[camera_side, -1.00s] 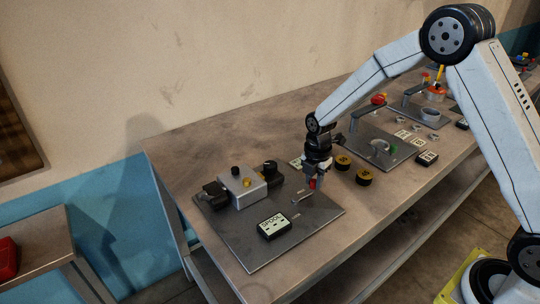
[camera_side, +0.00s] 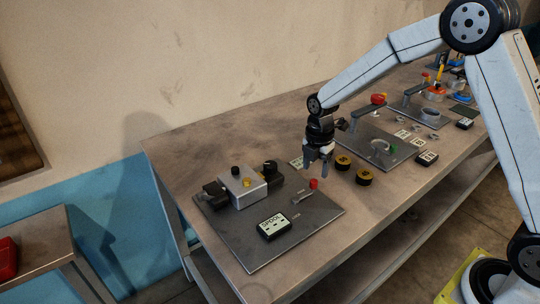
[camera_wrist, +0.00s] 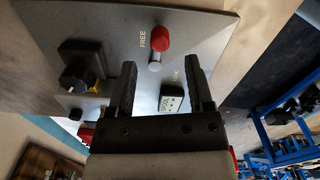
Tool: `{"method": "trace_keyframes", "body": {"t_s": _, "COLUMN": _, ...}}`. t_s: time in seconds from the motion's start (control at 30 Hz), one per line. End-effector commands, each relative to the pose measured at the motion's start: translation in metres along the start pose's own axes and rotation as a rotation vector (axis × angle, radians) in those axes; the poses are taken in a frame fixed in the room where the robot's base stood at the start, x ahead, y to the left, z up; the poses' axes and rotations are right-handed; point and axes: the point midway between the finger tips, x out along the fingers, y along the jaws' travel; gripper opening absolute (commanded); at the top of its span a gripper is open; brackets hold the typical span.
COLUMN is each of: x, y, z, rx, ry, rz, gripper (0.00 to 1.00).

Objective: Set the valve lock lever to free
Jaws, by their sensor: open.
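The lever has a red knob (camera_side: 313,183) and a short grey arm on the dark metal plate (camera_side: 262,255). In the wrist view the red knob (camera_wrist: 161,39) is beside the FREE label (camera_wrist: 142,38), and the arm runs down from it towards the LOCK side. My gripper (camera_side: 317,171) is open and empty, pointing down just above the knob, apparently apart from it. In the wrist view its fingers (camera_wrist: 161,66) are spread on either side of the lever's lower end. The silver valve block (camera_side: 240,187) stands on the plate to the left.
A black SPOOL box (camera_side: 274,226) lies on the plate in front of the lever. Two black and yellow round parts (camera_side: 343,161) stand on the bench (camera_side: 385,208) to the right.

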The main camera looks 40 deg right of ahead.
Motion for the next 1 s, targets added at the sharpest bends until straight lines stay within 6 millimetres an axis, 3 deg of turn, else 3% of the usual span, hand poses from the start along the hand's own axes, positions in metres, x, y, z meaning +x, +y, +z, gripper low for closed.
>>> {"method": "trace_keyframes", "body": {"t_s": 0.3, "x": -0.030, "y": 0.000, "z": 0.000, "rx": 0.000, "ry": 0.000, "rz": 0.001, "gripper": 0.66}}
{"method": "trace_keyframes", "body": {"t_s": 0.77, "x": -0.032, "y": -0.001, "z": 0.000, "rx": 0.010, "ry": 0.000, "rz": 0.001, "gripper": 0.66}}
{"method": "trace_keyframes", "body": {"t_s": 1.0, "x": -0.034, "y": -0.012, "z": -0.004, "rx": 0.137, "ry": -0.003, "rz": 0.017, "gripper": 0.66}}
